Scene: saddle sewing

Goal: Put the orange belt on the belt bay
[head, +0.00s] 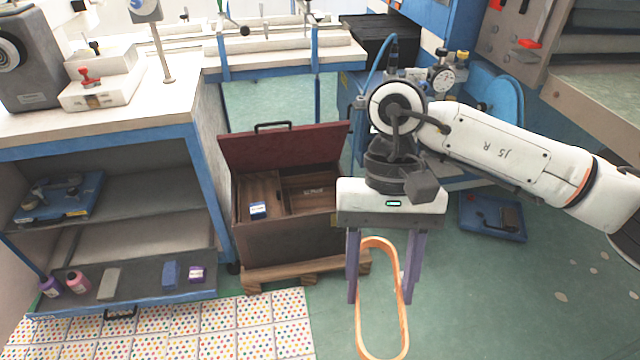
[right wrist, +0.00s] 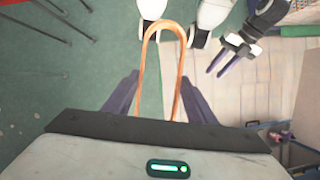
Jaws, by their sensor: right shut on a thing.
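The orange belt (head: 404,305) is a long thin loop hanging below my right gripper (head: 382,280). The right gripper's purple fingers stand on either side of the belt's upper part, and it is shut on the belt. In the right wrist view the belt (right wrist: 149,45) rises between the right gripper's fingers (right wrist: 160,95). My left gripper (right wrist: 232,66) shows at the top of that view, its two purple fingers apart with nothing seen between them. It is out of the head view. I cannot tell which place is the belt bay.
An open wooden chest (head: 285,225) with a red lid stands on a pallet just left of the belt. A blue-framed workbench (head: 95,140) with shelves is at the left. A blue tray (head: 492,218) lies on the right. The green floor at lower right is clear.

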